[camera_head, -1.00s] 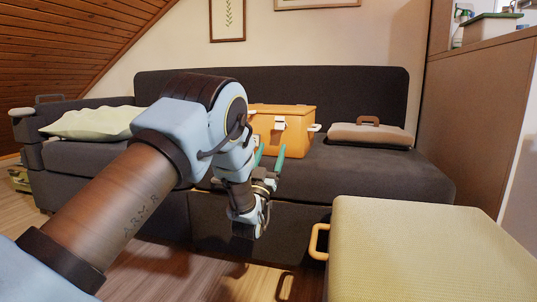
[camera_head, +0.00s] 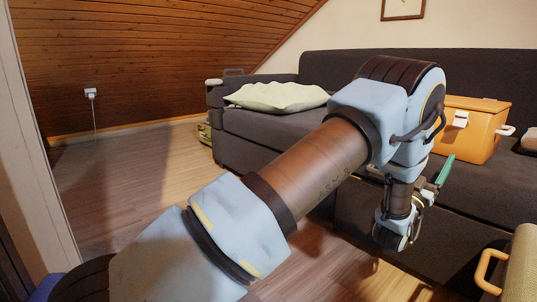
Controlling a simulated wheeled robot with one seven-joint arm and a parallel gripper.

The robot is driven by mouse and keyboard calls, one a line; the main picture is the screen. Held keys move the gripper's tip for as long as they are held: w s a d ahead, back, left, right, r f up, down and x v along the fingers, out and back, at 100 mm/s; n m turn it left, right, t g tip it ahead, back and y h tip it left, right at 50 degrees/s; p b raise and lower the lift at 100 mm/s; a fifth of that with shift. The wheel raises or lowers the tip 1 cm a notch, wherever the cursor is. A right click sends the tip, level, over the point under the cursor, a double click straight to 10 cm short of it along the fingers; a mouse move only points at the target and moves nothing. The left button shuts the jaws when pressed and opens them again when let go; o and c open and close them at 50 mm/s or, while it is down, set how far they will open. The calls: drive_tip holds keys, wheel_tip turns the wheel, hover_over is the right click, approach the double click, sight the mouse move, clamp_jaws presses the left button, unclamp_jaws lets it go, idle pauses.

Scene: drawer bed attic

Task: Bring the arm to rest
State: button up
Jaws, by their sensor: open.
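My arm reaches from the bottom left toward the dark sofa (camera_head: 265,128), bent down at its wrist. My gripper (camera_head: 445,172) is at the right, in front of the sofa's seat. One green fingertip shows; the other is mostly hidden behind the wrist. The gripper is open, and I see nothing between its fingers.
An orange box (camera_head: 470,125) stands on the sofa seat beyond my wrist. A pale cushion (camera_head: 278,96) lies on the sofa's left part. A yellowish padded piece (camera_head: 522,265) with an orange handle is at the lower right. Wooden floor (camera_head: 140,180) at left is clear.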

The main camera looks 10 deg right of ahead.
drive_tip(key=w+a+r+n+t+y+p, duration=0.1)
drive_tip(key=w+a+r+n+y+p, duration=0.25)
drive_tip(key=w+a+y, duration=0.4)
drive_tip(key=w+a+r+n+y+p, duration=0.2)
drive_tip(key=w+a+y+p, duration=0.25)
drive_tip(key=w+a, duration=0.65)
drive_tip(key=a+n+g+y+p, duration=0.25)
drive_tip(key=a+y+p, duration=0.2)
drive_tip(key=a, duration=1.25)
drive_tip(key=s+a+r+n+g+y+p, duration=0.3)
drive_tip(key=s+a+g+y+p, duration=0.45)
drive_tip(key=s+a, duration=1.4)
wheel_tip(320, 180, up, 38)
drive_tip(key=s+a+g+h+p, duration=0.1)
drive_tip(key=h+p, duration=0.1)
drive_tip(key=p, duration=3.4)
drive_tip(key=shift+g, duration=0.4)
drive_tip(key=shift+s+a+f, duration=0.1)
drive_tip(key=shift+c, duration=0.3)
